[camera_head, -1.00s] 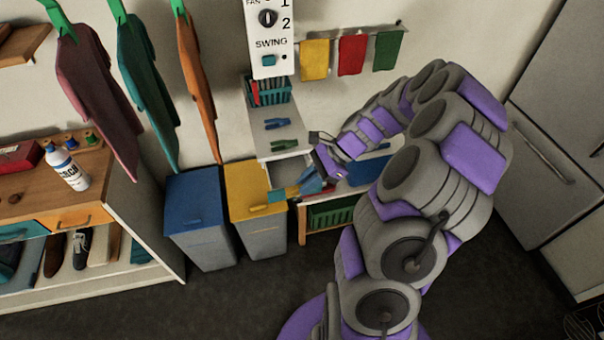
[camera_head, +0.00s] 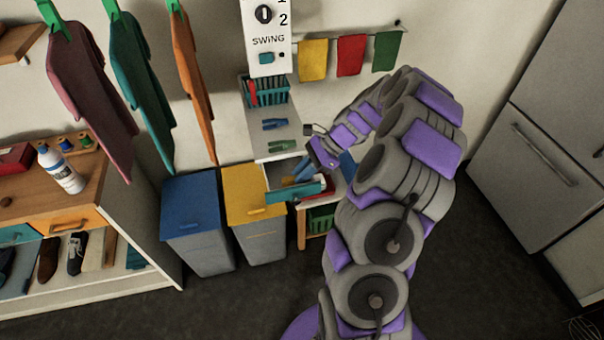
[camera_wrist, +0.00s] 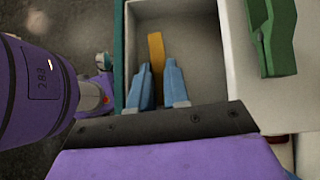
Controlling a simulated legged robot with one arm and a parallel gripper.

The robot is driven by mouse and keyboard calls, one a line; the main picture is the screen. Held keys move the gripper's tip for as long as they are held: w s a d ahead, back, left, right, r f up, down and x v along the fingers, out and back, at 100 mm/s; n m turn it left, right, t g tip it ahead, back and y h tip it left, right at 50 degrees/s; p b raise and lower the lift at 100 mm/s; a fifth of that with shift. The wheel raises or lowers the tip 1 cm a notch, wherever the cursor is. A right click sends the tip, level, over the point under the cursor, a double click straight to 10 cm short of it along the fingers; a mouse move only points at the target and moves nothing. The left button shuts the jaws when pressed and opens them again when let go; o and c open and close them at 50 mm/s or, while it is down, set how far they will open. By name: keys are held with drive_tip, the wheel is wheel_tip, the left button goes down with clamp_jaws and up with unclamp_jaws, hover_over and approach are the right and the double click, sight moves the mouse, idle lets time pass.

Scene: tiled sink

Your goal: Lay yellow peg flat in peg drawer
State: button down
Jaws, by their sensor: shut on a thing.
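The peg drawer (camera_head: 295,193) is pulled open, its teal front toward the room. In the wrist view its pale inside (camera_wrist: 190,40) is seen from above, with the teal front (camera_wrist: 119,60) at left. My gripper (camera_head: 292,180) reaches over the drawer from the right. In the wrist view its two blue fingers (camera_wrist: 158,80) are shut on the yellow peg (camera_wrist: 156,50), which juts out between them over the drawer. The peg is small in the head view (camera_head: 287,181). I cannot tell whether it touches the drawer floor.
A green peg (camera_wrist: 272,38) lies on the pale top beside the drawer; a blue peg (camera_head: 275,124) lies farther back. A teal basket (camera_head: 268,91) stands behind. A yellow-lidded bin (camera_head: 254,192) stands left of the drawer, and a red object (camera_head: 328,187) sits to its right.

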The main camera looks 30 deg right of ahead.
drive_tip(key=c, duration=1.4)
unclamp_jaws()
drive_tip(key=shift+a, duration=0.15)
